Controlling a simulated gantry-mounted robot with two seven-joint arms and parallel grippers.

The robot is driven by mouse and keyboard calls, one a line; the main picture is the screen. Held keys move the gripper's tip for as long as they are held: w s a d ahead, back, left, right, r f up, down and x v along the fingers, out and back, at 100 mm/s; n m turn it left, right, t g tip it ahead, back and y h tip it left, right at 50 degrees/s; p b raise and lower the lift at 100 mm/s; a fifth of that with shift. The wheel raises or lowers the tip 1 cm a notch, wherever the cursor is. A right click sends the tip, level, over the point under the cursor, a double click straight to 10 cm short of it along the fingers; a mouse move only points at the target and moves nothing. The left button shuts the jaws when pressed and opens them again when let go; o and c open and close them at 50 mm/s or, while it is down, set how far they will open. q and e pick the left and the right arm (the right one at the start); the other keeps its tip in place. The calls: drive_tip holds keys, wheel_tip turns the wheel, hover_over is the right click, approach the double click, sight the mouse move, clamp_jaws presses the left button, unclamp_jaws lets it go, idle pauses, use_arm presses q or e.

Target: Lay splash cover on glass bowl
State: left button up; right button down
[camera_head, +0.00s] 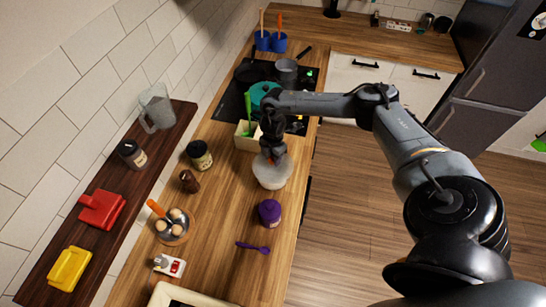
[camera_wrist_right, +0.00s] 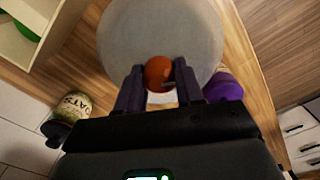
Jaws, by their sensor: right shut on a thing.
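My right gripper (camera_head: 272,153) is above the counter, and its fingers (camera_wrist_right: 158,85) are closed on the round orange-brown knob (camera_wrist_right: 158,73) of the splash cover. The splash cover is a pale, translucent round disc (camera_wrist_right: 160,30) that fills the upper middle of the wrist view. In the head view the pale round shape of the glass bowl (camera_head: 272,178) is right under the gripper, near the counter's front edge. The cover and bowl overlap there, and I cannot tell whether they touch. My left gripper is not in view.
A purple jar (camera_head: 269,212) stands close to the bowl, with a purple spoon (camera_head: 253,247) beyond it. An oats jar (camera_head: 199,156), a brown shaker (camera_head: 189,181) and a pan of eggs (camera_head: 172,226) are to the left. A cream box (camera_head: 246,140) stands behind, near the stove.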

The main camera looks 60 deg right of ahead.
drive_tip(key=shift+f+b, duration=0.85)
drive_tip(key=shift+f, duration=0.75)
drive_tip(key=shift+f+b, duration=0.65)
drive_tip(key=shift+f, duration=0.45)
idle(0.7)
drive_tip(key=shift+f, duration=0.35)
idle(0.3)
idle(0.8)
drive_tip(key=shift+f, duration=0.3)
idle(0.3)
